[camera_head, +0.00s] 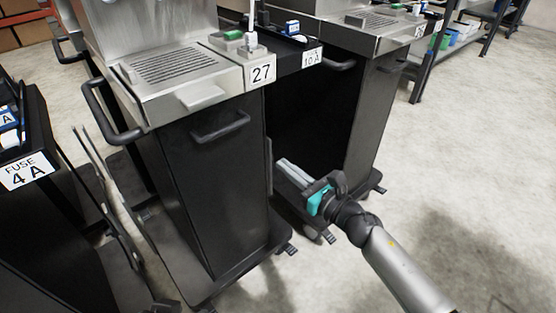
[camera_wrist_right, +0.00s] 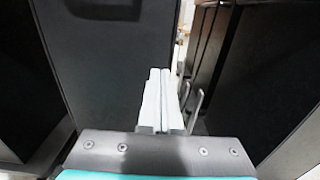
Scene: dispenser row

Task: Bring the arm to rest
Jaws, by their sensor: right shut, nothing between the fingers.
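My right gripper (camera_head: 281,164) reaches in from the lower right in the head view. Its fingers point to the upper left, near the gap between the cart labelled 27 (camera_head: 215,165) and the black cart to its right. In the right wrist view the two pale fingers (camera_wrist_right: 163,72) lie side by side, shut, with nothing between them. Dark cart panels (camera_wrist_right: 100,60) stand ahead of the fingers. I cannot tell whether the fingertips touch a panel. My left gripper is not in view.
A black cart labelled FUSE 4A (camera_head: 30,195) stands at the left. A label reading 10A (camera_head: 311,58) sits between the steel-topped carts. A shelf rack (camera_head: 455,45) stands at the back right. The grey floor (camera_head: 470,150) at the right is clear.

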